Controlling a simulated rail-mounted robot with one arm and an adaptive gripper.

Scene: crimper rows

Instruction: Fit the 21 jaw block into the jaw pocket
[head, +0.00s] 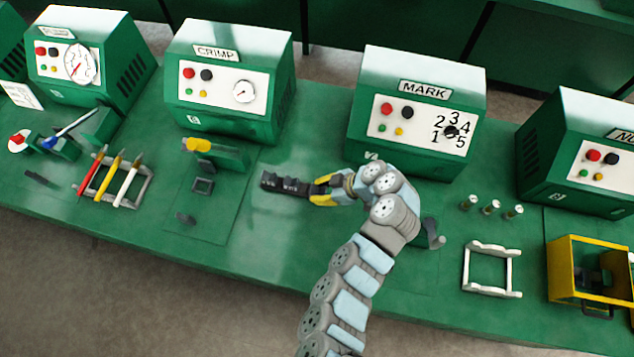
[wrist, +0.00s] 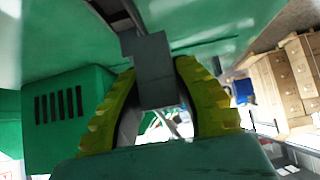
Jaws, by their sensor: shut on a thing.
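My gripper (head: 318,190) is at the right end of a dark rack (head: 284,184) with labelled slots, in front of the gap between the CRIMP and MARK machines. In the wrist view its yellow fingers (wrist: 160,95) are shut on a dark grey block (wrist: 153,62); I cannot read a number on it. A dark bar runs just beyond the block, and I cannot tell whether they touch. A small dark square frame (head: 203,185), possibly the jaw pocket, is on the crimp fixture (head: 220,155) at the left, below a yellow knob.
The CRIMP machine (head: 231,75) and MARK machine (head: 418,105) stand behind. A white rack (head: 128,190) with coloured tools is at the left. Small posts (head: 490,207), a white frame (head: 491,268) and a yellow housing (head: 575,262) are at the right.

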